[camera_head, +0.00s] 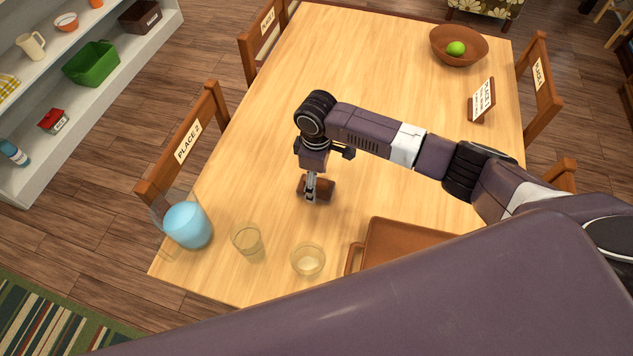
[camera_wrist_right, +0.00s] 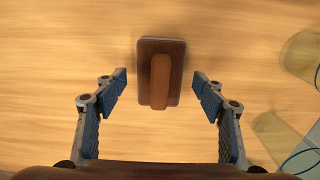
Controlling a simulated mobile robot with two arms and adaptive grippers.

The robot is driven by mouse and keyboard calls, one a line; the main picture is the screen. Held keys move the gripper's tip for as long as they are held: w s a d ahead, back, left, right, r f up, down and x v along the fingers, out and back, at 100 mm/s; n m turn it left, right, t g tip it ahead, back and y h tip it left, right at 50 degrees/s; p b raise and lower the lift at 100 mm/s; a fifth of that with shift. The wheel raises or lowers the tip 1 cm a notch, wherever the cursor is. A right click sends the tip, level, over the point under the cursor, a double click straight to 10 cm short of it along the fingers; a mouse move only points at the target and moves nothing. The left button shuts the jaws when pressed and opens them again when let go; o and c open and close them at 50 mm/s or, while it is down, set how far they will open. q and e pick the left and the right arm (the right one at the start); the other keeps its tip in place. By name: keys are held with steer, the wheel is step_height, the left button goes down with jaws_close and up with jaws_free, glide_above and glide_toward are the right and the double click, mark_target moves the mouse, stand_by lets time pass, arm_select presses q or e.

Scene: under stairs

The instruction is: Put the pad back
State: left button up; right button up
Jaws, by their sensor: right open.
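The pad, a small brown block with a raised handle bar (camera_head: 327,187), lies on the wooden table (camera_head: 290,90). In the right wrist view the pad (camera_wrist_right: 174,72) is between and a little ahead of the two blue fingertips, with table showing on both sides of it. My right gripper (camera_head: 312,192) points down over the pad in the head view and hides part of it. In the wrist view its fingers (camera_wrist_right: 160,88) are spread wide and hold nothing. My left gripper does not show.
A blue pitcher (camera_head: 188,225) and two clear glasses (camera_head: 246,239) (camera_head: 308,260) stand near the front-left table edge. A brown tray (camera_head: 400,240) lies right of them. A bowl (camera_head: 440,43) with a green fruit and a sign (camera_head: 482,101) stand farther back. The left-middle table is clear.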

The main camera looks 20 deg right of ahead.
step_height(320, 180, up, 11)
steer(key=b, duration=0.1)
